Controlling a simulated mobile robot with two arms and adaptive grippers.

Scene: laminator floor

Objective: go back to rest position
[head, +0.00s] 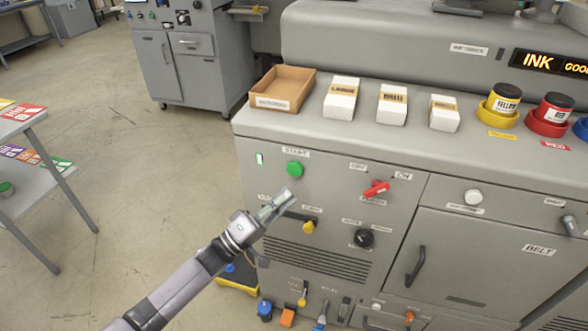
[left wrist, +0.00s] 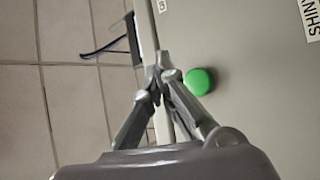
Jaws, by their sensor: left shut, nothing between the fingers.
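My left gripper (head: 277,203) is shut and empty in front of the grey machine's panel, below and a little left of the green START button (head: 295,169). In the left wrist view its fingers (left wrist: 157,82) meet at the tips, with the green button (left wrist: 199,82) just to their right. The fingers appear apart from the button. My left arm reaches in from the bottom of the head view. My right gripper is not in view.
The grey machine (head: 400,150) fills the right side, with a red switch (head: 376,188), a yellow knob (head: 309,227) and a black knob (head: 363,238). A brown tray (head: 262,106) and white boxes (head: 341,98) stand on top.

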